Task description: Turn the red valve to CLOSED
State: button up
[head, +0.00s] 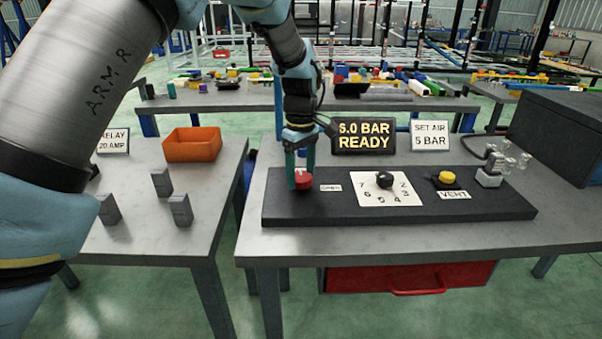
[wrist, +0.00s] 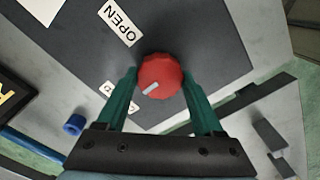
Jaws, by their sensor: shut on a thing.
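The red valve (head: 303,181) is a round knob at the left end of the dark panel (head: 450,207). My gripper (head: 301,172) points down over it, with its green fingers closed on two sides of the knob. The wrist view shows the red valve (wrist: 161,74) between the fingertips, its pale pointer mark aimed to the lower left. The OPEN label (wrist: 121,24) lies to the upper left there. A second small label (wrist: 107,87) is mostly hidden behind the left finger, so its text cannot be read.
Right of the valve are a black dial (head: 384,180) on a numbered plate, a yellow VENT button (head: 446,177) and a metal fitting (head: 490,175). A display (head: 363,136) reads 6.0 BAR READY; a sign (head: 431,136) reads SET AIR 5 BAR. An orange bin (head: 192,144) stands left.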

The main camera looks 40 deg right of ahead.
aim_at(301, 176)
jog(key=o, duration=1.4)
notch_tip(301, 176, up, 11)
jog(key=shift+f+b, duration=0.1)
jog(key=shift+b, duration=1.1)
